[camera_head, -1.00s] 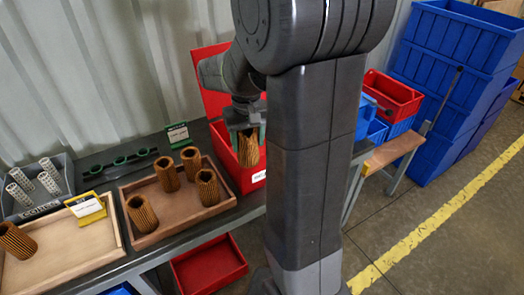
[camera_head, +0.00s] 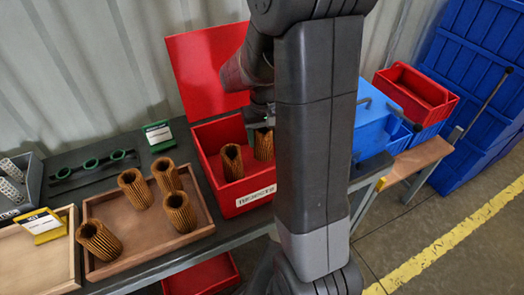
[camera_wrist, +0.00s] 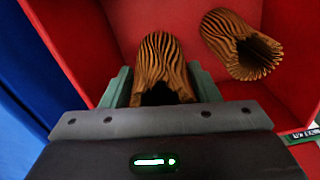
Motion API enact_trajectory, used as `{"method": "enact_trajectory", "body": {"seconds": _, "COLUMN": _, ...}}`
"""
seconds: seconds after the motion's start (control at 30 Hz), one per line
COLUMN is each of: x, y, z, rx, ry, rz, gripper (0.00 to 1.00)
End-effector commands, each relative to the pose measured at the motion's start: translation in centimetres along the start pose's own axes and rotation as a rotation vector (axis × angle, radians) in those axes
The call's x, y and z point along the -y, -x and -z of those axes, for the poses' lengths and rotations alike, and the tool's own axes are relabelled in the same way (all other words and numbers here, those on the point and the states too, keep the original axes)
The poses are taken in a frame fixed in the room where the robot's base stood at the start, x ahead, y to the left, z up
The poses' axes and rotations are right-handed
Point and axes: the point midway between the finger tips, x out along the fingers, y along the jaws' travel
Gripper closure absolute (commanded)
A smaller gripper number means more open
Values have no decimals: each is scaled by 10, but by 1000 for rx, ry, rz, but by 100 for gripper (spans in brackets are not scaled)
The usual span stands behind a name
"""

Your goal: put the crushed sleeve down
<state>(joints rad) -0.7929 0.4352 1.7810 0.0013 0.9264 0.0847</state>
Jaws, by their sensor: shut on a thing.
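My gripper (camera_wrist: 160,88) is shut on a brown pleated sleeve (camera_wrist: 162,62), its green-grey fingers on either side. The near opening of this sleeve looks pinched in. In the head view my gripper (camera_head: 262,114) is partly hidden by my arm, and the held sleeve (camera_head: 264,146) is inside the open red box (camera_head: 237,203). Whether its bottom touches the box floor cannot be told. A second pleated sleeve (camera_head: 232,162) stands in the box to the left; in the wrist view it shows at the right (camera_wrist: 241,45), apart from the held one.
A wooden tray (camera_head: 150,240) with several brown sleeves stands left of the box. A second tray (camera_head: 45,270) with a yellow card is further left. A green ringed gauge (camera_head: 92,163) and a green card (camera_head: 158,135) lie behind. Blue bins (camera_head: 372,130) stand to the right.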

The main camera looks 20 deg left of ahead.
Motion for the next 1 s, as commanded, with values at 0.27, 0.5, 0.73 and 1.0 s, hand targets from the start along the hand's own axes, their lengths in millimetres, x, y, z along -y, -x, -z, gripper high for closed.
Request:
{"method": "enact_trajectory", "body": {"seconds": 0.27, "x": 0, "y": -32, "z": -1, "rx": 4, "ry": 0, "rz": 0, "gripper": 67}}
{"method": "enact_trajectory", "body": {"seconds": 0.5, "x": 0, "y": -51, "z": 0, "rx": -1, "ry": 0, "rz": 0, "gripper": 67}}
{"method": "enact_trajectory", "body": {"seconds": 0.73, "x": 0, "y": -52, "z": 0, "rx": -1, "ry": 0, "rz": 0, "gripper": 67}}
{"method": "enact_trajectory", "body": {"seconds": 1.0, "x": 0, "y": -53, "z": 0, "rx": -1, "ry": 0, "rz": 0, "gripper": 23}}
